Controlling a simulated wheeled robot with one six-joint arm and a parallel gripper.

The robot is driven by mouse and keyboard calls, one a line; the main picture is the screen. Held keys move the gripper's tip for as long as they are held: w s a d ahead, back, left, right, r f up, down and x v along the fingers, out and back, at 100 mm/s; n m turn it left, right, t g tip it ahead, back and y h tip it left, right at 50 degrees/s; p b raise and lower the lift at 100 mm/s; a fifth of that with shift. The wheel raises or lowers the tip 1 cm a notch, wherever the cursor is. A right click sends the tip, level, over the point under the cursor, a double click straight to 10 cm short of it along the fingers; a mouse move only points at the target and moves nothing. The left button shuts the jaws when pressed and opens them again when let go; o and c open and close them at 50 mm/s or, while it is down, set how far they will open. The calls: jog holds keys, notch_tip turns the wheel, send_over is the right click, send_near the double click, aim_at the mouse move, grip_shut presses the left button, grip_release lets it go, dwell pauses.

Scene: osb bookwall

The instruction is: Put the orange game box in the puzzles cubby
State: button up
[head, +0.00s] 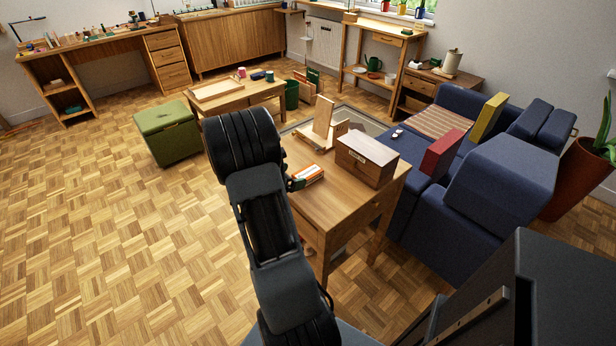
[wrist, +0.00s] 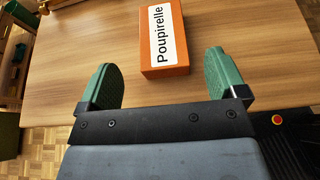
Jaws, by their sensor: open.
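The orange game box (wrist: 172,62) lies flat on a wooden table, with a white label reading "Poupirelle" on its top. It also shows in the head view (head: 308,176), near the table's left edge. My gripper (wrist: 160,68) is open and empty. Its two green fingers stand apart on either side of the box's near end, with a gap on each side. I cannot make out any cubby marked for puzzles.
A wooden box (head: 366,160) and a wooden stand (head: 322,124) share the table (head: 335,208) with the game box. A blue sofa (head: 465,210) is close on the right. A green ottoman (head: 167,133) stands left; open parquet lies at the left front.

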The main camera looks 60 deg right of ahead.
aim_at(308, 172)
jog(key=shift+x, duration=2.95)
jog(key=shift+s, duration=0.15)
jog(key=shift+r, duration=0.1)
jog(key=c, duration=1.1)
jog(key=shift+c, duration=0.2)
